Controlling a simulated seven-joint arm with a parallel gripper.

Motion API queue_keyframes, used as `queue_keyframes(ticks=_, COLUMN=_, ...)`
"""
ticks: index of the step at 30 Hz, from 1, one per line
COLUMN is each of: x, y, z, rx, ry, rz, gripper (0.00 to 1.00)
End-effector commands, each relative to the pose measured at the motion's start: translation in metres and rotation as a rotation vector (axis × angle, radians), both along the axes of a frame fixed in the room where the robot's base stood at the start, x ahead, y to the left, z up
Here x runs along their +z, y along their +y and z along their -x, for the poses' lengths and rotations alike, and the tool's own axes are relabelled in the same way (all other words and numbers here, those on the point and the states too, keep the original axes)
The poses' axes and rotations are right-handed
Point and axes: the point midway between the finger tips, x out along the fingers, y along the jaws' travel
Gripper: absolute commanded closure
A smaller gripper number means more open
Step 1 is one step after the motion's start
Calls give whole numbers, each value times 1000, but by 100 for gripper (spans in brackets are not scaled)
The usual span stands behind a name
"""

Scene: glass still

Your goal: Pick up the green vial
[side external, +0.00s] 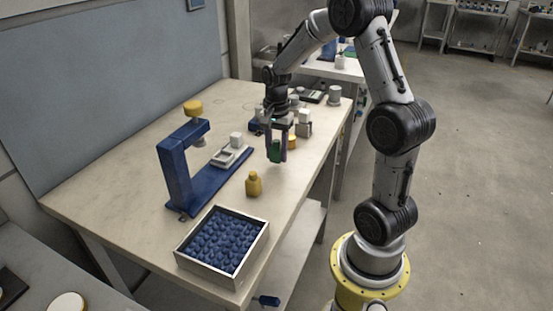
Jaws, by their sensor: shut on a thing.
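The green vial (275,151) is between the fingers of my gripper (277,157). The gripper points down and is shut on the vial. The vial looks upright, near the middle of the table towards its right edge. From this view I cannot tell whether its bottom touches the table or hangs just above it. The fingers hide part of the vial.
A yellow bottle (253,184) stands in front of the gripper. A blue press stand (176,176) is to the left. A tray of blue pieces (262,237) sits at the table's front. A yellow item (292,141) and a white-topped block (304,123) stand close behind the gripper.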

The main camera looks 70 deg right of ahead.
Motion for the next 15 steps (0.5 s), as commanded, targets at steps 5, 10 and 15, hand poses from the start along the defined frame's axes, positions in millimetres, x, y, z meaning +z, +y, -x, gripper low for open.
queue_keyframes(ticks=5, x=9, y=-1, z=-1, rx=0, ry=-3, rz=2, gripper=100)
queue_keyframes(ticks=10, x=18, y=-1, z=-1, rx=0, ry=-3, rz=2, gripper=100)
queue_keyframes(ticks=15, x=28, y=-1, z=-1, rx=0, ry=-3, rz=2, gripper=100)
